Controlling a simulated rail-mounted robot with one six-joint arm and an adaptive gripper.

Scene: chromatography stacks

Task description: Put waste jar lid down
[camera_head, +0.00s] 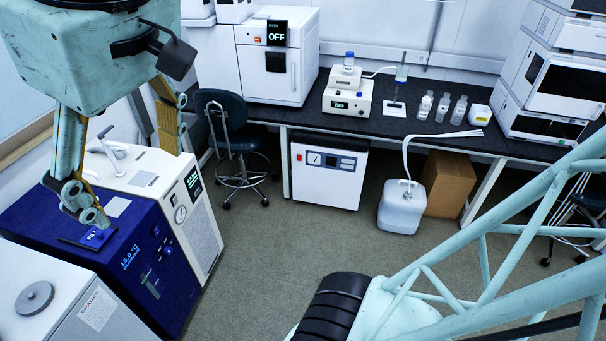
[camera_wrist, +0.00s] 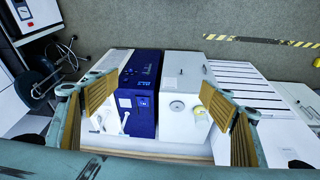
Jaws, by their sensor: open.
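My gripper (camera_head: 128,150) is open at the upper left, above the blue and white machines. Its two padded fingers stand wide apart in the wrist view (camera_wrist: 160,108), with nothing between them. A grey round disc with a small knob (camera_head: 34,298) lies flat on the white cabinet at the lower left. It looks like a lid, though I cannot tell for sure that it is the waste jar lid. It also shows in the wrist view (camera_wrist: 177,106), below and apart from the fingers. A white jug with tubes (camera_head: 402,206) stands on the floor under the bench.
The white cabinet (camera_head: 82,330) carries a "SPARES" label. Next to it stand a blue chiller (camera_head: 150,262) and a white unit with a gauge (camera_head: 203,222). A stool (camera_head: 238,140) is behind them. The black bench (camera_head: 425,128) holds bottles and instruments. Open floor lies mid-room.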

